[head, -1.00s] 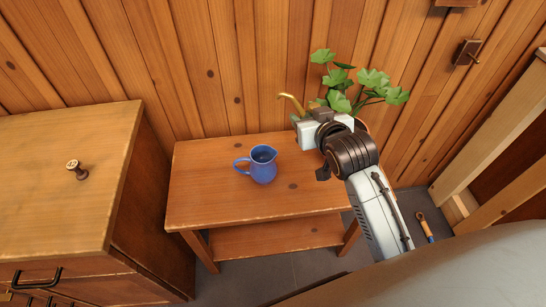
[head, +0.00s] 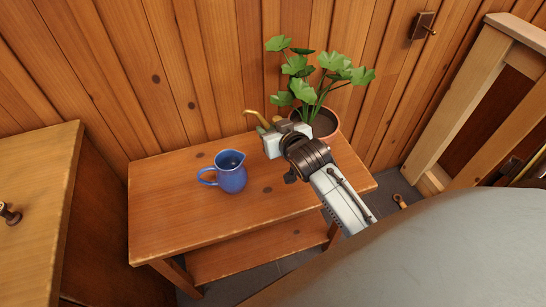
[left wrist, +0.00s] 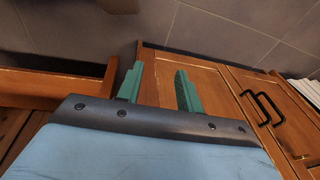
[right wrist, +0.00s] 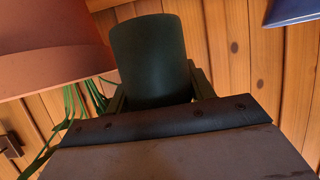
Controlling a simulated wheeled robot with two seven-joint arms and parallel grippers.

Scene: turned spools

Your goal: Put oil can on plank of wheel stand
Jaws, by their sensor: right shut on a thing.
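The oil can's curved brass spout (head: 257,117) shows in the head view just beyond my right gripper (head: 272,138); the gripper hides most of its body. In the right wrist view a dark green cylinder (right wrist: 150,55), the can's body, sits between the fingers of my right gripper (right wrist: 155,90), which is shut on it. I cannot tell whether the can touches the table below. My left gripper (left wrist: 160,85) is open and empty in the left wrist view, its green fingers apart. The wheel stand's plank cannot be made out for certain.
A blue jug (head: 231,175) stands on the wooden side table (head: 165,225). A potted plant (head: 326,122) stands close to my right gripper. A cabinet (head: 35,190) with a wooden spool (head: 9,213) is at left. A wooden frame (head: 470,95) is at right.

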